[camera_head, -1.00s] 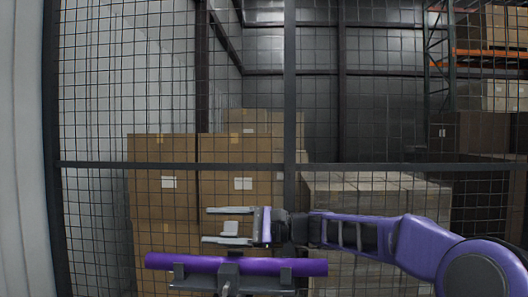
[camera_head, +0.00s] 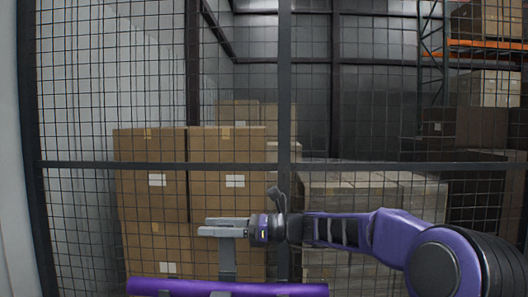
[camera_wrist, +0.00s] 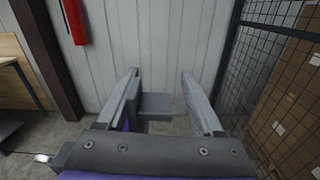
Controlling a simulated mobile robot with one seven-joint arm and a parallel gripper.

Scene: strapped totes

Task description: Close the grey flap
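No grey flap or strapped tote can be made out in these frames. My gripper (camera_head: 212,227) reaches left in front of the wire mesh fence in the head view, at the lower middle. In the wrist view my gripper (camera_wrist: 159,74) is open, its two grey fingers wide apart with nothing held. A small plain grey piece (camera_wrist: 155,104) shows between the fingers in the wrist view; I cannot tell what it is or whether it touches them.
A mesh fence (camera_head: 283,80) spans the head view, with stacked cardboard boxes (camera_head: 150,190) behind it. The wrist view shows a pale panelled wall (camera_wrist: 150,40), a red extinguisher-like object (camera_wrist: 75,22), and a wooden bench (camera_wrist: 12,48) at left. Some bare floor shows there.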

